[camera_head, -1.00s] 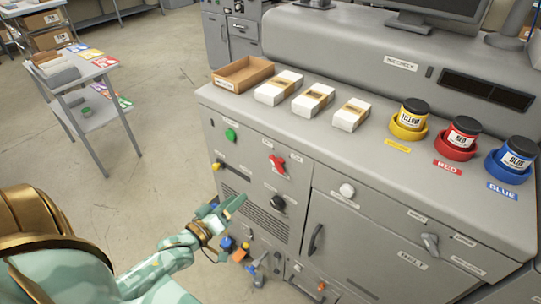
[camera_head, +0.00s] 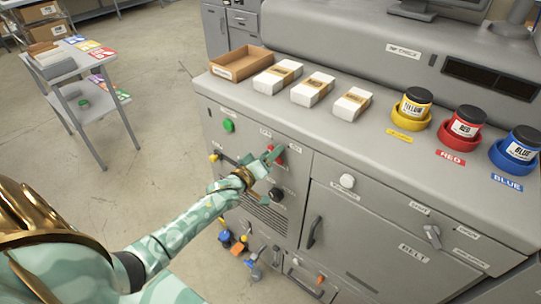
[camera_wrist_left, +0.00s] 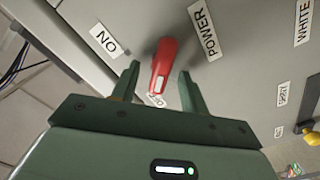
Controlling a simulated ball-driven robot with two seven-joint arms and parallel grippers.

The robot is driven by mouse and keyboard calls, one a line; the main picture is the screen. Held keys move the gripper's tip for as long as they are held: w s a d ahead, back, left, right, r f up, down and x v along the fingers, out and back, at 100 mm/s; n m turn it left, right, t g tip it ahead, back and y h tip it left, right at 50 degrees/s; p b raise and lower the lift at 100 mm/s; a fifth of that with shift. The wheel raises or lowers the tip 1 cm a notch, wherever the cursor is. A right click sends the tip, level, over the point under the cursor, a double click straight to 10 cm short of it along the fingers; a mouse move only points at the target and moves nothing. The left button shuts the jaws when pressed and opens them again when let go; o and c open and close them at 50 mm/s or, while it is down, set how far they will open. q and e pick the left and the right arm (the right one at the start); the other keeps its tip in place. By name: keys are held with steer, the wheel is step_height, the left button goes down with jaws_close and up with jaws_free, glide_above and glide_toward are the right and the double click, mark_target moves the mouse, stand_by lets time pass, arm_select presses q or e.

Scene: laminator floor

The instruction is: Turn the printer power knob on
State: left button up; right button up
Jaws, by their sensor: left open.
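The red power knob (camera_wrist_left: 163,60) is on the grey front panel of the printer (camera_head: 330,190). In the left wrist view the POWER label (camera_wrist_left: 206,33) is to its right and the ON label (camera_wrist_left: 104,38) to its left. The knob's pale-marked end points toward the OFF label (camera_wrist_left: 155,100), which is partly hidden. My left gripper (camera_wrist_left: 159,82) is open, with one finger on each side of the knob's end; I cannot tell whether they touch it. In the head view my left gripper (camera_head: 270,162) partly covers the knob (camera_head: 279,150). My right gripper is not in view.
A green button (camera_head: 228,126), a black knob (camera_head: 276,194) and a white knob (camera_head: 347,181) are nearby on the panel. A cardboard tray (camera_head: 240,64), white boxes and yellow, red and blue ink jars stand on top. Open floor lies left of the printer.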

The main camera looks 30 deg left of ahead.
arm_select(q)
jaws_close()
steer(key=shift+r+m, duration=0.1)
steer(key=shift+m, duration=0.4)
steer(key=m, duration=0.5)
steer(key=d+m+p, duration=0.1)
steer(key=m, duration=0.5)
steer(key=m+p, duration=0.1)
steer(key=m, duration=0.4)
steer(key=shift+s+d+m, duration=0.1)
steer(key=shift+d+m, duration=0.15)
steer(key=shift+m, duration=0.15)
stand_by(0.4)
